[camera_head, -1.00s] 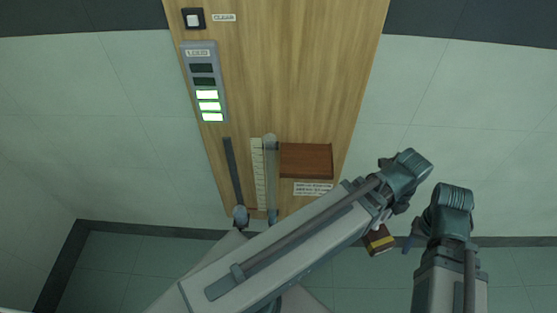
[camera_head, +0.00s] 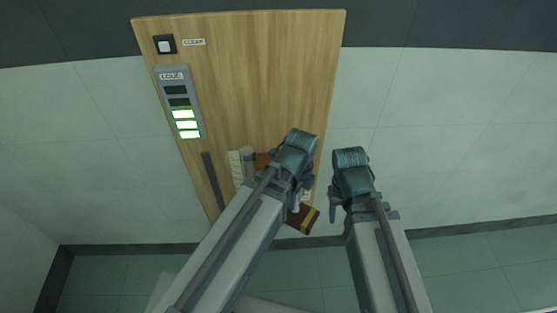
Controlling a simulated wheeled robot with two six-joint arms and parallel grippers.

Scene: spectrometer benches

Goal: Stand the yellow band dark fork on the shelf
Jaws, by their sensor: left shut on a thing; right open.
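The dark brown block-like part with a yellow band (camera_head: 304,220) shows below my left gripper (camera_head: 298,203), tilted, in front of the wooden board's lower right edge. I take it for the yellow band dark fork; any prongs are hidden by my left arm. My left gripper is shut on it, though its fingers are mostly hidden. A reddish-brown ledge (camera_head: 263,159), apparently the shelf, sits low on the board, mostly hidden behind my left arm. My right gripper (camera_head: 338,206) is open and empty, to the right of the held piece and apart from it.
The upright wooden board (camera_head: 250,70) carries a switch (camera_head: 165,45) labelled CLEAR and an indicator (camera_head: 180,105) with three lit green bars. A dark slot (camera_head: 213,180) and a pale scale strip (camera_head: 236,167) are left of the ledge. The wall right of the board is bare.

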